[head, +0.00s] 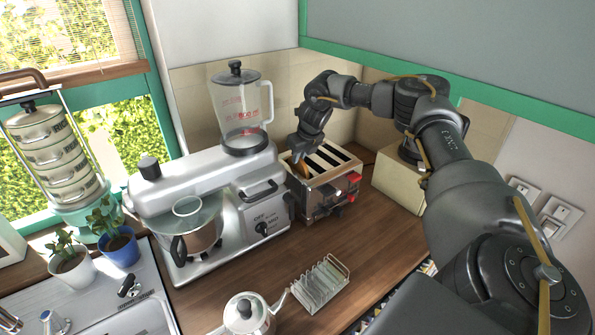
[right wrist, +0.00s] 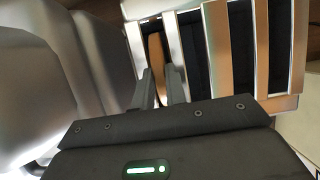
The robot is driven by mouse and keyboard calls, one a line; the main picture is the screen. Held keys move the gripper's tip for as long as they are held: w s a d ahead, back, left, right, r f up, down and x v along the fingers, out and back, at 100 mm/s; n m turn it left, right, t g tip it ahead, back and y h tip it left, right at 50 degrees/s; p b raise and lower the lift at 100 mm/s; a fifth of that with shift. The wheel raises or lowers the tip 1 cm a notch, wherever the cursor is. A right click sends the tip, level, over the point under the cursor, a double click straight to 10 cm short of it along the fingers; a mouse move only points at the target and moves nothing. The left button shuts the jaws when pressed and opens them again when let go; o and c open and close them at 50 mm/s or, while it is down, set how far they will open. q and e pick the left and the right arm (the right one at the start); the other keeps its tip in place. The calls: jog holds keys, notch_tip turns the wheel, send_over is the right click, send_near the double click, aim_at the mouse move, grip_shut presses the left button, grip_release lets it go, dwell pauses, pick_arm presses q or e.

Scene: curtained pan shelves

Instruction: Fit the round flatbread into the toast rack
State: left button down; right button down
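The brown round flatbread (right wrist: 154,48) stands on edge in the leftmost slot of the metal toaster (head: 331,199). Only its upper edge shows; the rest is hidden in the slot. My right gripper (head: 300,161) points down over that slot. In the right wrist view its two fingers (right wrist: 160,85) sit close together, one on each side of the flatbread's near end; whether they touch it I cannot tell. The wire toast rack (head: 320,285) stands empty on the wooden counter, in front of the toaster. My left gripper is not in view.
A large silver mixer with a glass bowl (head: 189,229) and blender jug (head: 241,107) stands left of the toaster. A kettle (head: 246,314) is left of the rack. A beige box (head: 397,185) stands right of the toaster. Counter between toaster and rack is clear.

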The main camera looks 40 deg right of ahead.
dwell(0.4)
jog(key=shift+w+r+b, duration=0.15)
jog(key=shift+r+b, duration=0.3)
jog(key=shift+r, duration=0.35)
jog(key=s+a+r+b, duration=0.3)
jog(key=s+a+r, duration=0.2)
jog(key=s+r, duration=0.6)
jog(key=shift+s+r, duration=0.2)
jog(key=shift+s, duration=0.95)
jog(key=shift+a, duration=0.1)
